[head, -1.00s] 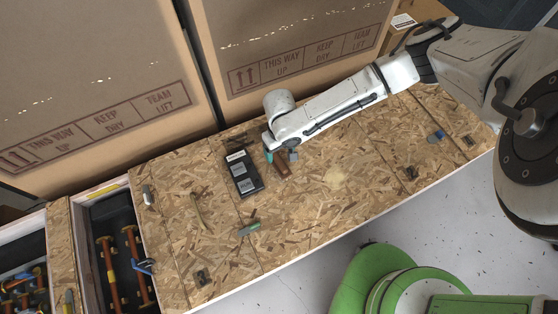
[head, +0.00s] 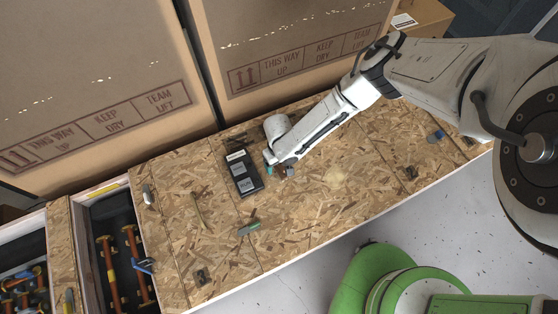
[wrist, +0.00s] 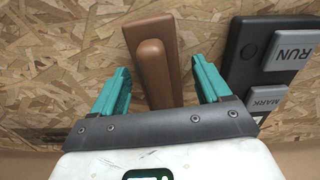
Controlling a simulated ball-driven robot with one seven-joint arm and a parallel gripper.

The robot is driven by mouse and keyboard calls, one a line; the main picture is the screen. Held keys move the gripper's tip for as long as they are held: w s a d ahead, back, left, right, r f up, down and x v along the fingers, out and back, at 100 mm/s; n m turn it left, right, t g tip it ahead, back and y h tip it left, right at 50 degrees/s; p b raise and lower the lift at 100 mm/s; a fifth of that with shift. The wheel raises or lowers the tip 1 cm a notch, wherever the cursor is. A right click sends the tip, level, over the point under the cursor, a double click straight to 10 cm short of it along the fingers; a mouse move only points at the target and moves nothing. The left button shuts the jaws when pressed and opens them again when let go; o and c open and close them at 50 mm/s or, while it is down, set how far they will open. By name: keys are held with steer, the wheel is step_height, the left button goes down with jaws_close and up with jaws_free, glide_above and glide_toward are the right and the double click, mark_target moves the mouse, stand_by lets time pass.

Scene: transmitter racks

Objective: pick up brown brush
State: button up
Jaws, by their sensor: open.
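The brown brush (wrist: 151,60) lies on the chipboard surface in the wrist view, its long smooth body running up between my fingers. My gripper (wrist: 160,72) is open, with one teal finger on each side of the brush and a visible gap to each. The brush's lower end is hidden behind the gripper's grey crossbar. In the head view my gripper (head: 279,171) is low over the board, right of a black device, and my arm hides most of the brush.
The black device (head: 243,173) with grey RUN and MARK keys lies close beside the gripper; it also shows in the wrist view (wrist: 246,70). Large cardboard boxes (head: 300,35) stand behind. The board's right half is mostly clear.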

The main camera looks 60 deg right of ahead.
steer(key=shift+f, duration=0.1)
steer(key=c, duration=1.2)
steer(key=shift+o, duration=0.2)
steer(key=shift+r, duration=0.45)
step_height(320, 180, up, 2)
steer(key=shift+r, duration=0.2)
steer(key=s+d+r, duration=0.1)
steer(key=s+r, duration=0.4)
steer(key=r, duration=0.1)
steer(key=shift+s+p, duration=0.25)
steer(key=shift+p, duration=0.1)
steer(key=s+r, duration=0.1)
steer(key=s, duration=0.1)
steer(key=s+d+r, duration=0.1)
steer(key=s, duration=0.2)
steer(key=s+r, duration=0.1)
steer(key=s, duration=0.2)
steer(key=shift+s+d+r+b, duration=0.15)
steer(key=shift+s+r+b, duration=0.05)
steer(key=shift+r+b, duration=0.2)
